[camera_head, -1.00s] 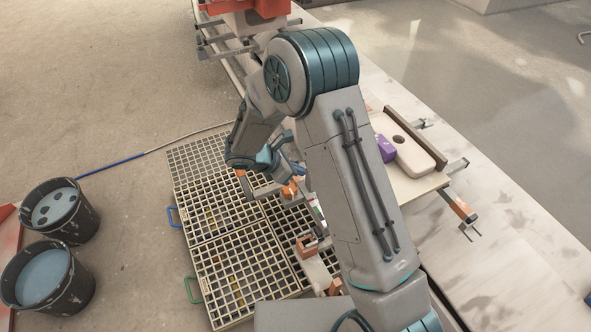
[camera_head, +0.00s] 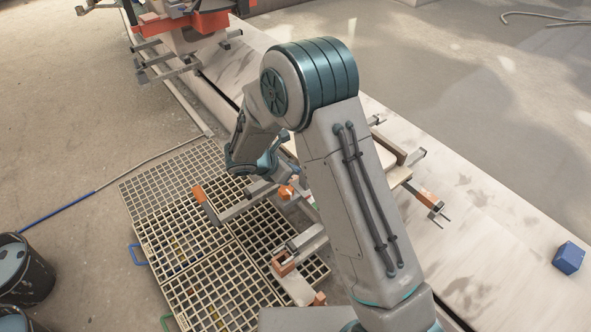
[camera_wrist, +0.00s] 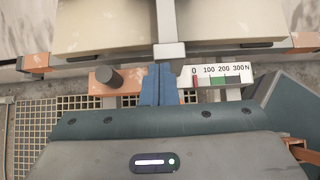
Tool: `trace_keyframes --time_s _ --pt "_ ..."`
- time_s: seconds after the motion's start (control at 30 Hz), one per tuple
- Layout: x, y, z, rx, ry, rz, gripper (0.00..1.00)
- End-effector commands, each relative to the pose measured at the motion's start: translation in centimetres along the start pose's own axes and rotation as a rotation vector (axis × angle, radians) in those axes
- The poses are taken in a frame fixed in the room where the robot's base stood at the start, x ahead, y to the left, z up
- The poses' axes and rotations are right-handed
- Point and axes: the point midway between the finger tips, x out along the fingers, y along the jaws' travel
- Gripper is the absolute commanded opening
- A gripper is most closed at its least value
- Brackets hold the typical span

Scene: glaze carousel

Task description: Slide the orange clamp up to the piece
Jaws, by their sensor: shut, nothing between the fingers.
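My gripper (camera_wrist: 158,86) is shut and empty in the wrist view. Its blue fingertips lie against or just over the orange clamp (camera_wrist: 122,78), at its right end; I cannot tell whether they touch. The clamp has a dark round knob on it. A grey bar (camera_wrist: 167,28) runs away from the fingertips over a pale board (camera_wrist: 110,30), which may be or carry the piece. In the head view a small orange part (camera_head: 286,191) shows beside my gripper, whose tips are hidden there. My arm covers most of the board.
A white 0–300 N scale (camera_wrist: 218,75) lies right of the fingertips. Orange-ended bars (camera_head: 206,205) stick out over the floor grating (camera_head: 180,245). A blue cube (camera_head: 568,258) sits on the pale surface at right. A black bucket (camera_head: 25,275) stands at far left.

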Motion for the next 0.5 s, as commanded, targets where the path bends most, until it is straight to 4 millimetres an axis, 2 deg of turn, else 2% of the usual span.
trace_keyframes --time_s 0.3,0.5 --pt "0.0 -0.1 0.0 0.004 0.000 -0.004 0.00" --pt "-1.7 0.3 -1.7 0.005 0.000 -0.005 0.00"
